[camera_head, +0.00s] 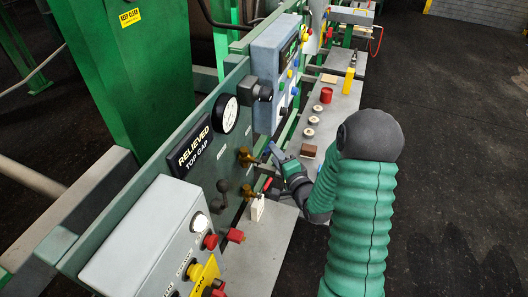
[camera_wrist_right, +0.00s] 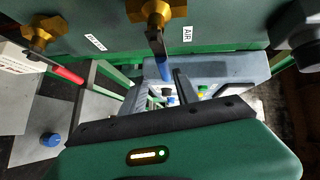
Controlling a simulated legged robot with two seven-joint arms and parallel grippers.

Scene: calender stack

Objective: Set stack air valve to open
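The air valve is a brass valve on the green panel, labelled AIR, in the wrist view (camera_wrist_right: 155,12). Its blue-tipped lever (camera_wrist_right: 162,66) points away from the valve body, toward my right gripper. The valve also shows in the head view (camera_head: 245,156), right of the gauge's lower edge. My right gripper (camera_head: 273,154) is close in front of it; in the wrist view a dark finger (camera_wrist_right: 182,86) lies just right of the lever. Whether the gripper is shut on the lever is unclear. My left gripper is not in view.
A second brass valve (camera_wrist_right: 43,30) with a red lever (camera_wrist_right: 67,74) sits left of the air valve. A ledge with knobs and a red button (camera_head: 326,95) runs beyond my right arm. A grey control box (camera_head: 150,248) projects nearer on the panel. Open floor lies right.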

